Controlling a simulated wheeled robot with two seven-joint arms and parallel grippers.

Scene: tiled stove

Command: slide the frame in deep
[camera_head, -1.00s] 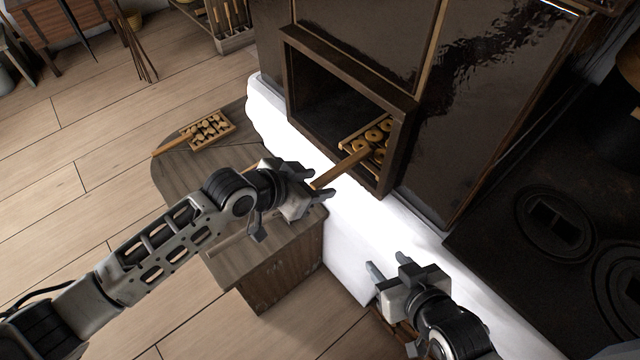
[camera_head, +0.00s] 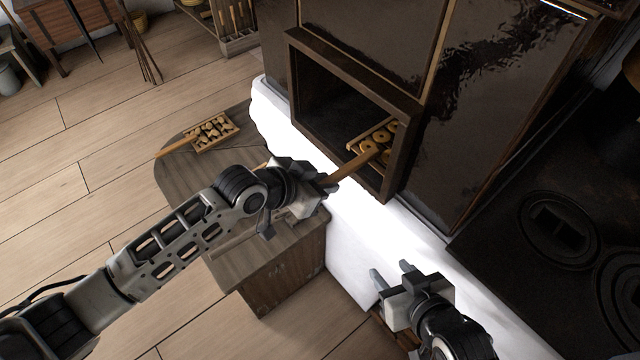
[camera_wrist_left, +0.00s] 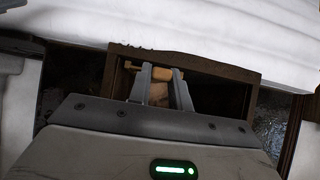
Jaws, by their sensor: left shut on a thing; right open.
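The wooden frame (camera_head: 371,146) holds several round dough-like pieces and sits partly inside the dark oven opening, near its right side. Its wooden handle (camera_head: 348,171) points out towards the lower left. My left gripper (camera_head: 328,187) is shut on the handle just outside the opening. The left wrist view shows the fingers (camera_wrist_left: 160,88) around a wooden piece, with the opening (camera_wrist_left: 228,90) around them. The far part of the frame is hidden by the opening's right edge. My right gripper (camera_head: 391,272) is open and empty, in front of the white ledge.
A second frame with a handle and several pieces (camera_head: 213,132) lies on the wooden table (camera_head: 180,178) at the left. The white ledge (camera_head: 352,235) runs below the opening (camera_head: 325,105). The opening's left part looks empty. The stove top (camera_head: 560,260) is at the right.

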